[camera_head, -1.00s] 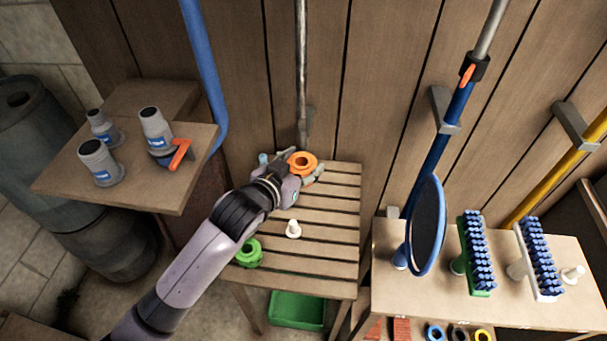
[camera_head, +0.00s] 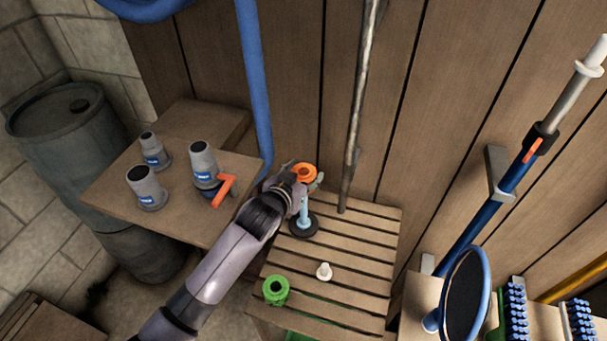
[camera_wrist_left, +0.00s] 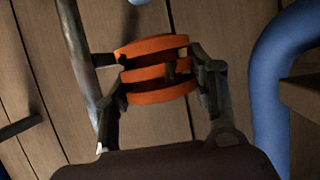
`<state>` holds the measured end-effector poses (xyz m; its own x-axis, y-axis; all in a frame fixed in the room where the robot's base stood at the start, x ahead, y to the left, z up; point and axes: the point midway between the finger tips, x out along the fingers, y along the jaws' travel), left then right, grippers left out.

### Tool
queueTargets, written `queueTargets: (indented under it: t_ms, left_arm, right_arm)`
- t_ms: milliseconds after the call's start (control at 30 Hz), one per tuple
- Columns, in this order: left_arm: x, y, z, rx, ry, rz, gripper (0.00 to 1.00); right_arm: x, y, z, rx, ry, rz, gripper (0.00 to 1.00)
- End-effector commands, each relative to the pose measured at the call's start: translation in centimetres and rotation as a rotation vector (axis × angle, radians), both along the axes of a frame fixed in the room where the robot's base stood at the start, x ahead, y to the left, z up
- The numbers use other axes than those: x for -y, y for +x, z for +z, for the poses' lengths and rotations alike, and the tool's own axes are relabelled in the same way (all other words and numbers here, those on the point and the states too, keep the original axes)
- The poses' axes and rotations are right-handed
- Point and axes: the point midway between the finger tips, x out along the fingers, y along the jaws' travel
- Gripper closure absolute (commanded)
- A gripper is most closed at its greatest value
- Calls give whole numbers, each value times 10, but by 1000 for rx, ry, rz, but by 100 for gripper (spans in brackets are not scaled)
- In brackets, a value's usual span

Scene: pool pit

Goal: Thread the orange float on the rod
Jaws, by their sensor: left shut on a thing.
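The orange float (camera_head: 303,172) is a ribbed ring with a hole, clasped between the two fingers of my left gripper (camera_head: 304,178). The wrist view shows the float (camera_wrist_left: 158,70) between both fingertips of the left gripper (camera_wrist_left: 160,75). The light blue rod (camera_head: 304,208) stands upright on a round dark base (camera_head: 303,227) on the slatted table (camera_head: 345,285). In the head view the float lies just above the rod's visible upper part. The rod's tip is hidden, and I cannot tell whether it is inside the hole. My right gripper is not in view.
A green ribbed piece (camera_head: 276,291) and a small white peg (camera_head: 324,271) sit on the slats in front. A grey pole (camera_head: 360,120) leans behind. A side table with grey fittings (camera_head: 203,165) and a blue hose (camera_head: 254,90) are left of the gripper.

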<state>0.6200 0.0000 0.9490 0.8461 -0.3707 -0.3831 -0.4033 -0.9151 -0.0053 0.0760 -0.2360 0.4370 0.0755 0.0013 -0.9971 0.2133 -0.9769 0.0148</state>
Motion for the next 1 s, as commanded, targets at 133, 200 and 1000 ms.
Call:
queueTargets:
  t_ms: [133, 200, 1000]
  left_arm:
    - [0, 0, -13, 1, 0, 0, 76]
    - [0, 0, -17, 1, 0, 0, 76]
    - [0, -1, -19, 0, 0, 0, 76]
  right_arm:
    - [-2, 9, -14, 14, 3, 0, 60]
    - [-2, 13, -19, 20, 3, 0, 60]
    - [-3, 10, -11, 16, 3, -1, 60]
